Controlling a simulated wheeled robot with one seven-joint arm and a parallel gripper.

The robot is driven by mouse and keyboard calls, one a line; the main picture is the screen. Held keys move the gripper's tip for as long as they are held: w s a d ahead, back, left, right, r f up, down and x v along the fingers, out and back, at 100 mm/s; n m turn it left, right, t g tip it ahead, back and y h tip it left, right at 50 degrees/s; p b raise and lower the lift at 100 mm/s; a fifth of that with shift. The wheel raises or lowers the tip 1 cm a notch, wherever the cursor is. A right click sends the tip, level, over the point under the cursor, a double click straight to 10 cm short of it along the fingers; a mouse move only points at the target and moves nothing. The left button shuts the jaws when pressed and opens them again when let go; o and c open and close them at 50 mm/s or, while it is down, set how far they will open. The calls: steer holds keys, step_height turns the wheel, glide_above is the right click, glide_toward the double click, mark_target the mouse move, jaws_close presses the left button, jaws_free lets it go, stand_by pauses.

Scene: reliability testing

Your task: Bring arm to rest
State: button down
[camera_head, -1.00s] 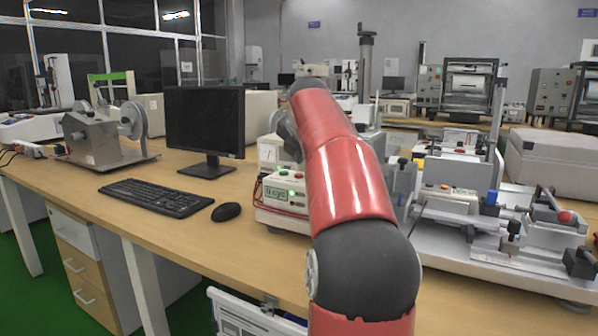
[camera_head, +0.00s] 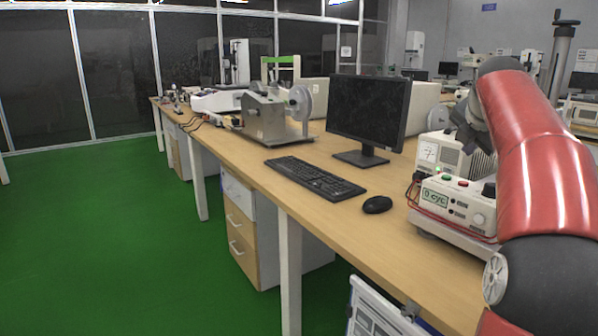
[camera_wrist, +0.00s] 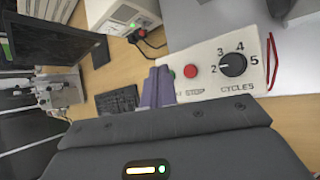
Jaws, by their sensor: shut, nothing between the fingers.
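My red arm stands at the right of the head view, with its dark wrist end (camera_head: 468,122) above the bench near a white control box (camera_head: 470,206). The box display reads "0 cyc", and it has green and red buttons on top. In the wrist view my gripper's fingers (camera_wrist: 158,88) are together with nothing between them. Beyond them a white panel (camera_wrist: 215,80) shows a red button (camera_wrist: 190,71), part of a green one, and a black dial (camera_wrist: 232,64) marked "CYCLES". The fingers partly hide the panel; contact cannot be told.
The wooden bench (camera_head: 235,150) carries a monitor (camera_head: 368,110), a keyboard (camera_head: 315,178), a mouse (camera_head: 377,204) and a grey machine with a wheel (camera_head: 270,115). A white boxed instrument (camera_head: 440,152) stands behind the control box. The green floor (camera_head: 110,230) at left is open.

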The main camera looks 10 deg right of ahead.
steer(key=s+a+f+m+y, duration=0.1)
steer(key=s+a+f+m, duration=0.25)
steer(key=a, duration=0.65)
steer(key=s+a+f+m+y, duration=0.1)
steer(key=s+a+f+m, duration=0.25)
steer(key=a, duration=0.75)
steer(key=s+a+f+m+g+y, duration=0.1)
steer(key=s+a+f+m, duration=0.5)
steer(key=s+f, duration=0.3)
steer(key=s+a+f+m+g+y, duration=0.1)
steer(key=s+a+f+m, duration=0.5)
steer(key=s+f, duration=0.4)
steer(key=shift+s+m+y, duration=0.4)
steer(key=shift+s+m, duration=0.25)
steer(key=shift+m, duration=0.05)
